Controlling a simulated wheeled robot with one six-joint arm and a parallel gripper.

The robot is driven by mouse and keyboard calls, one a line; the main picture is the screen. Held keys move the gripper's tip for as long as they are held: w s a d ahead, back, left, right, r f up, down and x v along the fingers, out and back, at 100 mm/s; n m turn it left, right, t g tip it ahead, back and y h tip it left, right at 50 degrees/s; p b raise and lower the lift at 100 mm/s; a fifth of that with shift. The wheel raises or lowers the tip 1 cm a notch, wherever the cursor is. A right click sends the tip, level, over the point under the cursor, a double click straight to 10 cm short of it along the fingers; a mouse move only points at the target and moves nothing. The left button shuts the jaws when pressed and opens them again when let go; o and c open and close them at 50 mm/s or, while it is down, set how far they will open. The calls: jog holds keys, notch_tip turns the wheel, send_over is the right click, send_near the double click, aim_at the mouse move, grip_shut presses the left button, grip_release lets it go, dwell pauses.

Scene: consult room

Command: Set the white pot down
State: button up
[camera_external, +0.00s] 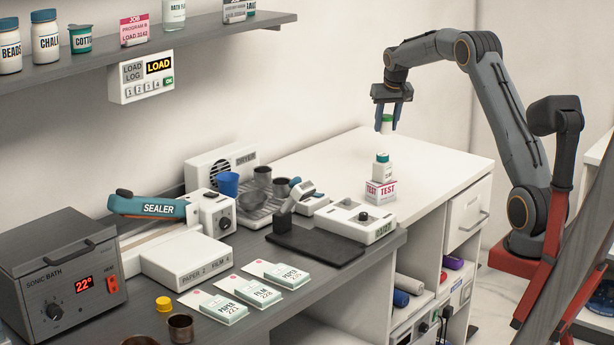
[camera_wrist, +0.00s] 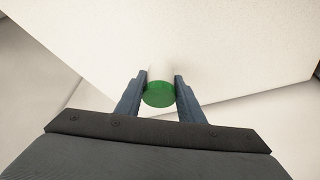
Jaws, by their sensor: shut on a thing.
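The white pot (camera_external: 387,127) with a green lid hangs in my gripper (camera_external: 392,103) in the external view, above the white counter (camera_external: 330,157). My gripper points down, its two blue-grey fingers shut on the pot. In the wrist view the green lid (camera_wrist: 158,95) faces the camera between the fingertips (camera_wrist: 160,88); a bit of the white body (camera_wrist: 160,72) shows past it. The pot looks upright and apart from the counter, though its exact height is hard to tell. The wrist view shows pale counter surface (camera_wrist: 220,50) beneath, with the counter's edge close by.
A white pot with a teal lid (camera_external: 382,168) stands on a TEST box (camera_external: 380,190) in front of the held pot. A dryer (camera_external: 222,165), metal cups and a white device (camera_external: 355,221) stand to the left. The white counter's back and right parts are clear.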

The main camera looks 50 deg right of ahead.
jog(key=s+a+p, duration=0.2)
jog(key=s+a, duration=0.1)
jog(key=s, duration=0.6)
jog(key=s+a+p, duration=0.2)
jog(key=s+a, duration=0.2)
jog(key=s, duration=0.4)
jog(key=shift+m, duration=0.5)
jog(key=f, duration=0.4)
jog(key=f+p, duration=0.1)
jog(key=f, duration=0.1)
jog(key=shift+s+d, duration=0.1)
jog(key=shift+s, duration=0.15)
jog(key=shift+f+p, duration=0.35)
jog(key=shift+f, duration=1.75)
jog(key=shift+f, duration=0.1)
jog(key=o, duration=1)
jog(key=shift+r, duration=0.55)
jog(key=v, duration=0.3)
jog(key=b+v, duration=0.1)
jog(key=v, duration=0.3)
jog(key=b+v, duration=0.1)
jog(key=v, duration=0.3)
jog(key=shift+a, duration=0.3)
